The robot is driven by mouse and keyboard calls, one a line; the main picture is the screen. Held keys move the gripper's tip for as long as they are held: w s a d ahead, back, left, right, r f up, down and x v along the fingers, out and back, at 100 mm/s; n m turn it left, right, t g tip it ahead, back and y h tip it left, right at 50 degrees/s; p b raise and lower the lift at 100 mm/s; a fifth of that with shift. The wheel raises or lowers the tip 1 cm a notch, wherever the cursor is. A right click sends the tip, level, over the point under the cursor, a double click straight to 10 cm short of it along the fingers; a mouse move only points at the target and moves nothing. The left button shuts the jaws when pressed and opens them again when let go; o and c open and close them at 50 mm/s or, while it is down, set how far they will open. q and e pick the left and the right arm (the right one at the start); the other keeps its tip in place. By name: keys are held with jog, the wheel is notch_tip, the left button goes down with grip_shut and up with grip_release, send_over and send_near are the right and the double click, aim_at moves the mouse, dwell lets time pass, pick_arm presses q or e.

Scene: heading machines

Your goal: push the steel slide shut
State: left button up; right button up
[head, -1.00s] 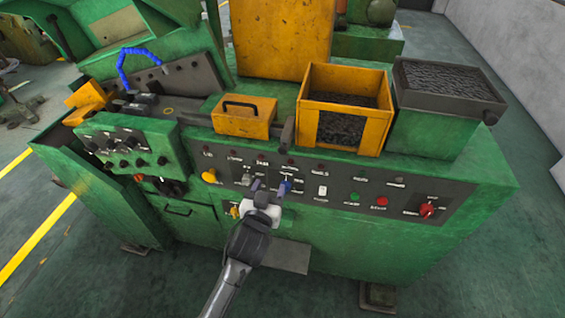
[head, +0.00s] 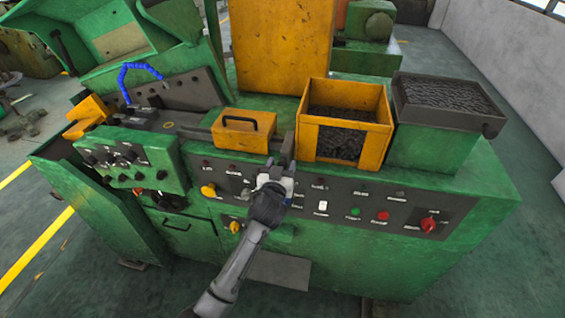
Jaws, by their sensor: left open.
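The steel slide (head: 288,149) shows as a dark grey bar end beside the right end of the yellow handled cover (head: 240,138), on top of the green machine (head: 460,200). The cover and the bins hide how far the slide runs. My left gripper (head: 280,168) is open, its fingers pointing up and away just in front of and below the slide's end, over the upper edge of the control panel. I cannot tell whether a fingertip touches the slide. Nothing shows between the fingers. My right gripper is out of view.
A yellow bin (head: 347,118) of dark parts stands close right of the slide, with a grey-topped tray (head: 448,97) beyond it. The control panel (head: 375,205) has knobs and buttons below my gripper. A blue hose (head: 140,68) arches at the left.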

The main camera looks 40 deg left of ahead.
aim_at(284, 158)
pick_arm(q)
jog(key=shift+w+a, duration=0.35)
jog(key=shift+w, duration=0.3)
jog(key=shift+c, duration=0.4)
grip_shut()
jog(key=b+x, duration=0.2)
jog(key=x, duration=0.3)
jog(key=shift+w, duration=0.1)
jog(key=shift+f, duration=0.2)
